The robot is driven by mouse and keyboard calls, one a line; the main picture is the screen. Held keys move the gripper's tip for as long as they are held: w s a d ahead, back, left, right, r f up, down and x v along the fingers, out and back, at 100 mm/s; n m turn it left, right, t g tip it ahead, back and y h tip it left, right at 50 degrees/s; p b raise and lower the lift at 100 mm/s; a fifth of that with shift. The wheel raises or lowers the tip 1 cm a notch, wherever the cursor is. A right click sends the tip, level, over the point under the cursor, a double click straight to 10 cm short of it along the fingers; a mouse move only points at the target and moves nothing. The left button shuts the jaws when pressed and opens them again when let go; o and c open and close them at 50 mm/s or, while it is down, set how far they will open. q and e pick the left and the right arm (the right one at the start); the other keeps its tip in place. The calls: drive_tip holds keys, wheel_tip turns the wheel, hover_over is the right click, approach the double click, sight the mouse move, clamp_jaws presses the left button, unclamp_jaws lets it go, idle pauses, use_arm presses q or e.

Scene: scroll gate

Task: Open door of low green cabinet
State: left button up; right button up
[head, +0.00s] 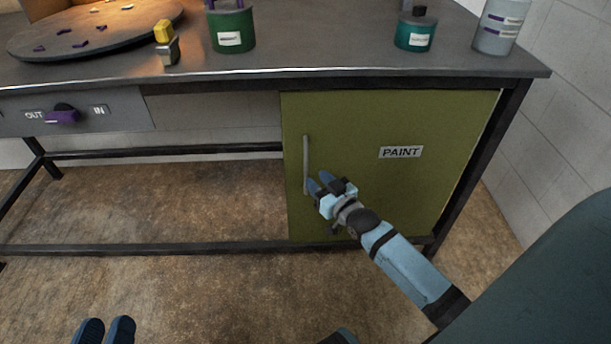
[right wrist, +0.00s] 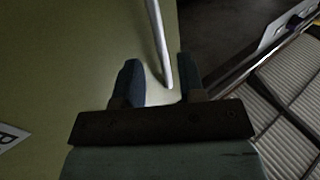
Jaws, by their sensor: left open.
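The low green cabinet door (head: 400,190) is shut under the table, with a PAINT label (head: 401,152) on it. Its upright pale handle (head: 306,150) is near the door's left edge. My right gripper (head: 320,182) is in front of the handle's lower part. In the right wrist view its fingers (right wrist: 158,82) are apart, and the lower end of the handle (right wrist: 159,45) shows between them; I cannot tell whether they touch it. My left gripper (head: 105,328) is open and empty at the bottom left, far from the cabinet.
The table (head: 330,62) carries a round board (head: 95,28), a green can (head: 231,30), a teal pot (head: 415,33) and a grey container (head: 498,25). The floor (head: 200,200) before the cabinet looks clear.

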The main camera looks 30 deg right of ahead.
sight(307, 172)
drive_tip(key=w+b, duration=0.1)
drive_tip(key=w, duration=0.4)
drive_tip(key=shift+w+a, duration=0.15)
clamp_jaws()
